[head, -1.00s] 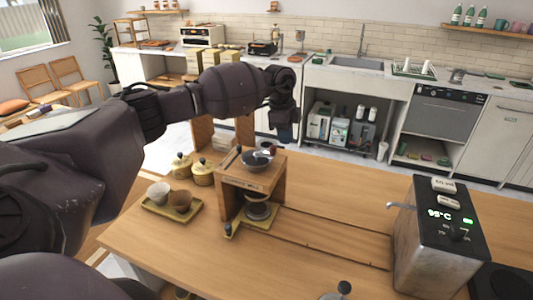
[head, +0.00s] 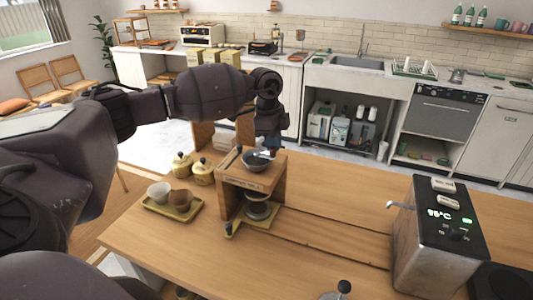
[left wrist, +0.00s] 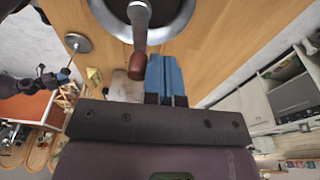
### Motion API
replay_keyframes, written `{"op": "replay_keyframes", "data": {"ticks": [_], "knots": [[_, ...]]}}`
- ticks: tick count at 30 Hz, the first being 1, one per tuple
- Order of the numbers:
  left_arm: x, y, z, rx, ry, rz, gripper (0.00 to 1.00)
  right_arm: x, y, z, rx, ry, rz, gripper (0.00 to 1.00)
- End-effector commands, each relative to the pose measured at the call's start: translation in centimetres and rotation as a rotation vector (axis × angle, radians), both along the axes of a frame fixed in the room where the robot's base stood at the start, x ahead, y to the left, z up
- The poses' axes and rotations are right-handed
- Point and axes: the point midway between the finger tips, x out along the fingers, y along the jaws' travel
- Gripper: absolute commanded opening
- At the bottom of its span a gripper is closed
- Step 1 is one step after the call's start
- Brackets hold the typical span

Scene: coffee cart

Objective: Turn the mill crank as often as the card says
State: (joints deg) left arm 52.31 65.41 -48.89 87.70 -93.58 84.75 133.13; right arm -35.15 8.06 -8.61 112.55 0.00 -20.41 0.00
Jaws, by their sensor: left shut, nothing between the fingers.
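The wooden mill (head: 236,178) stands on the counter, with a dark metal bowl (head: 254,164) on top. In the left wrist view, the crank arm (left wrist: 139,22) extends over the bowl (left wrist: 178,14) and ends in a reddish-brown knob (left wrist: 138,66). My left gripper (head: 271,148) is above the mill at the right side of its bowl. Its blue fingers (left wrist: 166,78) are shut and empty, right beside the knob; I cannot tell whether they touch it. The gripper partly hides the crank in the head view. I cannot make out a readable card. My right gripper is out of view.
A tray (head: 152,209) with two cups stands left of the mill, with two lidded yellow jars (head: 203,176) behind it. A metal machine (head: 434,240) with a lit display reading 95°C stands at the right. The counter between is mostly clear.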

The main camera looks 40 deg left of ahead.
Motion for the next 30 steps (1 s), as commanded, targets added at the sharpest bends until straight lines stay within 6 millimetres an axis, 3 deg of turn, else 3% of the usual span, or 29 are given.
{"op": "replay_keyframes", "data": {"ticks": [14, 30], "knots": [[1.0, 0.3, 0.1, 0.0, 0.001, 0.0, 0.0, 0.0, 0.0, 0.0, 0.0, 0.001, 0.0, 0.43], [1.0, 0.3, 3.2, 0.0, 0.0, -0.001, 0.0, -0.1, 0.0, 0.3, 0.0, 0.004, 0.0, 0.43]]}}
